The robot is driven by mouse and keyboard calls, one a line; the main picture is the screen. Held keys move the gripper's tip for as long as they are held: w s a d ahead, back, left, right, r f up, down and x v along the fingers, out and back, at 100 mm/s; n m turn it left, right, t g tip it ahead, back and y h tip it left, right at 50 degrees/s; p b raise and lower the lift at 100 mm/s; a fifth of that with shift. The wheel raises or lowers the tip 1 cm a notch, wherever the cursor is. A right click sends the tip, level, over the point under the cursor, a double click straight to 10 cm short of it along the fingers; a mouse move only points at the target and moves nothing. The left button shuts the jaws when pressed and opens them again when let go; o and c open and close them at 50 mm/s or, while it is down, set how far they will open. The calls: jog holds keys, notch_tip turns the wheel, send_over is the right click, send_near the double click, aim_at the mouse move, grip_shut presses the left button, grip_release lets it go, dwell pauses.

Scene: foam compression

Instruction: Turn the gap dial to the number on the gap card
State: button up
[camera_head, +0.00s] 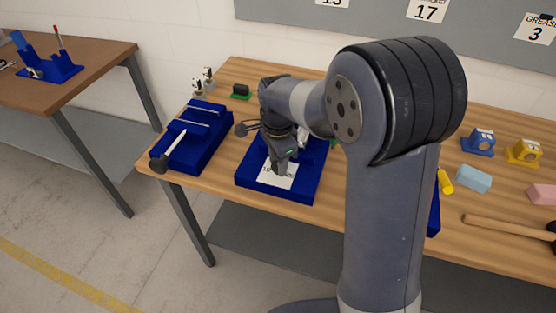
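My gripper (281,168) points down over a blue tray (308,188) on the wooden bench. Its fingers are small and dark, and I cannot tell whether they are open or shut. A white card (291,177) lies in the tray, with dark print partly covered by the gripper and too small to read. I cannot make out whether it is the gap card. The gap dial cannot be made out; my arm and gripper hide much of that area.
A blue holder (212,147) with rods stands left of the tray on the wooden bench (262,221). A blue block (479,142), a yellow block (523,151), a light blue block (473,179) and a wooden-handled tool (500,226) lie right. My arm hides the middle.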

jog(key=o, duration=0.4)
jog(key=shift+r, duration=0.1)
notch_tip(320, 180, up, 11)
jog(key=shift+f+b, duration=0.2)
jog(key=shift+b, duration=0.1)
notch_tip(320, 180, down, 11)
jog(key=shift+r+p, duration=0.1)
jog(key=shift+p, duration=0.25)
dwell(0.5)
